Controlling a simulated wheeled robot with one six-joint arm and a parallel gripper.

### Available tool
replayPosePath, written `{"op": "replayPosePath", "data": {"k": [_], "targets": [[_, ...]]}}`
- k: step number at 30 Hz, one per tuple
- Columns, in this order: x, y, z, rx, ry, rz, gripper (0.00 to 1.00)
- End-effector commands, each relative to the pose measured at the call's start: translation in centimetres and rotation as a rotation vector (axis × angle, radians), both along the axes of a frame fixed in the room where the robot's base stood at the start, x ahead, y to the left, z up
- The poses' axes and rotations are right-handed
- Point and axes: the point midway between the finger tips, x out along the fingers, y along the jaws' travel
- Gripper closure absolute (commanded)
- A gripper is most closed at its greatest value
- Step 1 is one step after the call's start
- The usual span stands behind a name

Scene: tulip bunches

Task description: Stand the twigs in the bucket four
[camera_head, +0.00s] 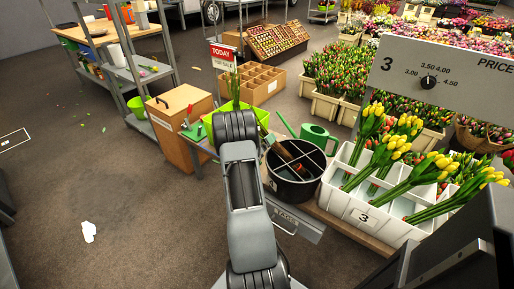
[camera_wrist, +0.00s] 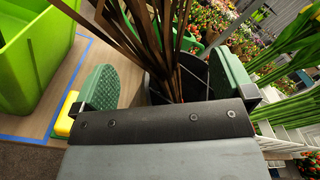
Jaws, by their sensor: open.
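A round black bucket (camera_head: 318,163) with crossed dividers stands on the bench just right of my arm in the head view. A brown bundle, the twigs (camera_head: 284,152), leans in it at a slant. In the wrist view the brown twigs (camera_wrist: 150,38) fan upward between the two green finger pads of my gripper (camera_wrist: 165,92). The pads stand wide apart and neither visibly presses on the twigs. The dark bucket (camera_wrist: 196,72) shows behind them. The twigs' lower ends are hidden by my gripper. My fingertips are hidden in the head view.
A lime-green bin (camera_wrist: 28,58) stands left of my gripper. A green watering can (camera_head: 318,138) stands behind the bucket. A white divided crate (camera_head: 398,228) with yellow tulips is on the right. A wooden cabinet (camera_head: 180,140) stands left. Open floor lies at front left.

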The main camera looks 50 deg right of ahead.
Motion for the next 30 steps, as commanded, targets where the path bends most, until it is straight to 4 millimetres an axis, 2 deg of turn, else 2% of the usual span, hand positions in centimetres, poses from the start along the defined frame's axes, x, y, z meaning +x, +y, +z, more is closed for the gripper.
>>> {"op": "replayPosePath", "data": {"k": [6, 16, 30], "targets": [[-0.11, -1.11, -0.03, 0.000, 0.000, -0.001, 0.00], [-0.09, -1.23, 0.00, 0.000, 0.000, -0.001, 0.01], [-0.09, -1.21, 0.00, 0.000, 0.000, -0.001, 0.46]]}}
